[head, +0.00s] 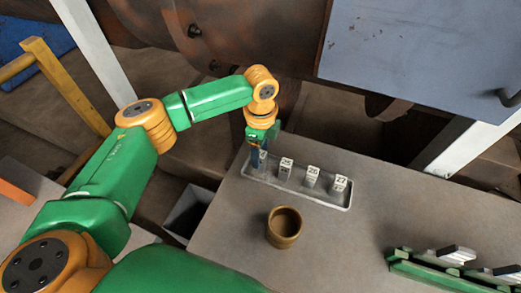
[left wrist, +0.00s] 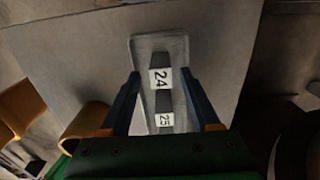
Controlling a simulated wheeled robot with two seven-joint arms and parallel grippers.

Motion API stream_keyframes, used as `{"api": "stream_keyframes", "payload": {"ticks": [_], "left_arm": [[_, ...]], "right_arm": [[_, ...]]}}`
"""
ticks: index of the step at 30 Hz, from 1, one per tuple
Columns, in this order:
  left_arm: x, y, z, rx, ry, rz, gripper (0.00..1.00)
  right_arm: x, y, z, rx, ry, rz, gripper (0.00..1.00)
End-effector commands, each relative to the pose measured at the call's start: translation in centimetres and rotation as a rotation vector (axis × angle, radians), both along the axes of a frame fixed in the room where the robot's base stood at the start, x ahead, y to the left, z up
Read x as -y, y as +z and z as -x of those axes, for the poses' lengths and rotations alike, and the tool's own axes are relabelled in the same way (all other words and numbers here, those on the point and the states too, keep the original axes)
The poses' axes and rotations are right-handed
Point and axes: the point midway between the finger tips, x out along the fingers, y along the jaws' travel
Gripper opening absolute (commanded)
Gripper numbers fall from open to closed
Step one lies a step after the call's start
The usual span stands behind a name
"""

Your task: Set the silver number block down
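The silver number block marked 24 (left wrist: 160,78) is upright at the left end of a shallow grey tray (head: 318,202); the tray also shows in the left wrist view (left wrist: 140,50). My left gripper (head: 257,152) points down over that end. In the left wrist view its two fingers (left wrist: 160,76) are on either side of block 24, with a visible gap on each side. The block's lower part is hard to see, so its contact with the tray floor is unclear. My right gripper is out of view.
Block 25 (left wrist: 165,120), block 26 (head: 312,176) and block 27 (head: 340,184) stand in a row in the tray. A brown round cup (head: 284,228) stands in front. A green rack (head: 445,272) is at the lower right. The table between is clear.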

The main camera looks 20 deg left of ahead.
Motion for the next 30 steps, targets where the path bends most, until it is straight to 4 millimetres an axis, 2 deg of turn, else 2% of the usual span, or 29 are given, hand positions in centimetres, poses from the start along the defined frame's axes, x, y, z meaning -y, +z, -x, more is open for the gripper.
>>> {"api": "stream_keyframes", "payload": {"ticks": [7, 10, 14, 18, 21, 25, 30], "left_arm": [[0.0, 0.0, 0.0, 0.0, 0.0, 0.0, 0.64], [0.0, 0.7, -0.1, 0.002, 0.001, 0.001, 0.64], [0.0, 3.6, -0.1, 0.006, 0.0, 0.001, 0.64], [0.1, 7.7, -0.1, 0.005, 0.0, 0.003, 0.64], [0.1, 10.1, -0.1, 0.003, 0.001, 0.002, 0.64], [0.0, 11.8, -0.1, 0.001, 0.001, 0.001, 0.64], [0.0, 12.3, 0.0, -0.001, 0.0, 0.0, 0.64]], "right_arm": [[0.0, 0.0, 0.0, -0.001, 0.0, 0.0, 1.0], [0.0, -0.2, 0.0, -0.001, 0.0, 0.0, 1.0], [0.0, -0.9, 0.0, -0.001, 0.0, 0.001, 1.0], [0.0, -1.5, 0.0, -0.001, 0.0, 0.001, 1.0], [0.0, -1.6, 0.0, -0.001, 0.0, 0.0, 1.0], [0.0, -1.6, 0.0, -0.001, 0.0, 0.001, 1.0], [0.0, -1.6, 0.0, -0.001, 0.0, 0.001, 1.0]]}}
